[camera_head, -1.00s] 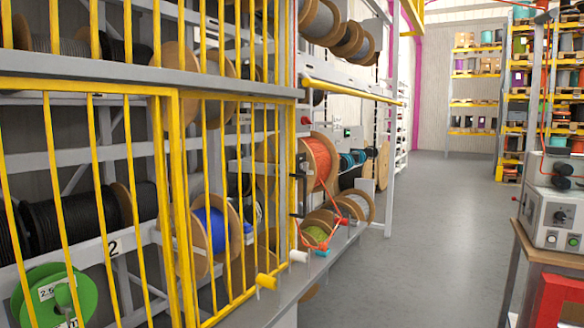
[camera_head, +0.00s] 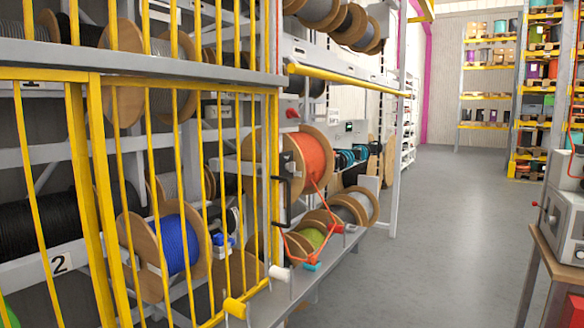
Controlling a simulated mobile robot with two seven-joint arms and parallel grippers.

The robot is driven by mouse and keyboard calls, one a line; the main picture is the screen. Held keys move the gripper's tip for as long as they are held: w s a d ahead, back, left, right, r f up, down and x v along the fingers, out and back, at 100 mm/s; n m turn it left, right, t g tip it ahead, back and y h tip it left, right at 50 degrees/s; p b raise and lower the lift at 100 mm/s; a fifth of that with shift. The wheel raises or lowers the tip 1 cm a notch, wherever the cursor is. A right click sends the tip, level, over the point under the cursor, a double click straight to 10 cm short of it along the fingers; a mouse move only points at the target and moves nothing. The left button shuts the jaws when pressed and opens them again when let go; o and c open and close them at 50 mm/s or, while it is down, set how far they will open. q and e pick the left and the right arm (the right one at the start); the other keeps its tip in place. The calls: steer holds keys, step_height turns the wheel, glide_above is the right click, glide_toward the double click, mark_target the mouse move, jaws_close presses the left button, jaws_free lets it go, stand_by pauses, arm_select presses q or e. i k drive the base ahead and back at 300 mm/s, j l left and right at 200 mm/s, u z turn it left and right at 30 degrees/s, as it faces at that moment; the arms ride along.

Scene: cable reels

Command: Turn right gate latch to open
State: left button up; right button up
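The yellow barred right gate (camera_head: 196,165) stands at the left front of the cable rack, between a thick yellow post (camera_head: 88,190) and a yellow edge post (camera_head: 275,165). It looks closed. A black handle (camera_head: 288,188) sits at the gate's right edge, around mid-height; I cannot tell for sure if it is the latch. A yellow knob on a grey rod (camera_head: 234,307) and a white knob (camera_head: 280,272) show low by the gate. Neither of my grippers is in view.
Cable reels, including a blue one (camera_head: 176,243) and an orange one (camera_head: 312,160), sit behind and beyond the gate. A yellow bar (camera_head: 345,80) juts out along the rack. The grey floor (camera_head: 430,220) is clear. A workbench with a grey machine (camera_head: 565,225) stands at right.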

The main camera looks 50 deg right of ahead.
mark_target(290, 167)
steer(key=i+l, duration=0.1)
steer(key=l, duration=0.6)
steer(key=i+l, duration=0.1)
steer(key=l, duration=0.6)
steer(key=i+l+u, duration=0.1)
steer(key=l, duration=0.65)
